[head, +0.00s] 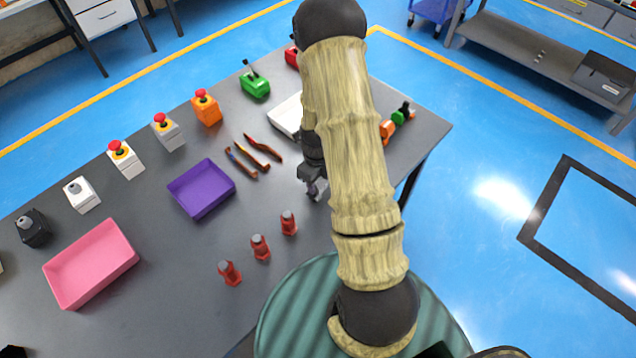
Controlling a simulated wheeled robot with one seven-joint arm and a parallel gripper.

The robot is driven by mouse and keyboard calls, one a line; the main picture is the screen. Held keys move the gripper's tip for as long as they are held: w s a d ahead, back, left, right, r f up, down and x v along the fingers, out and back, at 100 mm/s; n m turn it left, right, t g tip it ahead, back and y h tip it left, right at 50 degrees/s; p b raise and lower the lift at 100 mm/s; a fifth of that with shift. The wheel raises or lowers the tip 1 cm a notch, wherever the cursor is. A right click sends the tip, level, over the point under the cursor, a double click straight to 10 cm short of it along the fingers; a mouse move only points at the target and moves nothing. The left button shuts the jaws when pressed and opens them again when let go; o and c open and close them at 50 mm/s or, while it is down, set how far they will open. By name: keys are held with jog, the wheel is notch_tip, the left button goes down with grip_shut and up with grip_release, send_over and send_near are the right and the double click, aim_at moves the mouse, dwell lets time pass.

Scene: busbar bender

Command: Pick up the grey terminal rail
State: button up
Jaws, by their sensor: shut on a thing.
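My gripper (315,189) is low over the right half of the dark grey table, just left of my forearm. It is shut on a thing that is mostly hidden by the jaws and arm. Only a small grey bit shows at the fingertips, consistent with the grey terminal rail. I cannot tell its full shape or whether it touches the table. No other grey terminal rail shows clearly.
Pliers (262,147) and a purple tray (201,188) lie left of my gripper. Several red bottle-like items (260,247) stand nearer. A white tray (287,115) is partly behind my arm. A pink tray (91,264) and button boxes (125,158) are further left.

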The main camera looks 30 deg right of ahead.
notch_tip(320, 180, up, 8)
jog(key=shift+r+b, duration=0.2)
jog(key=shift+b, duration=0.5)
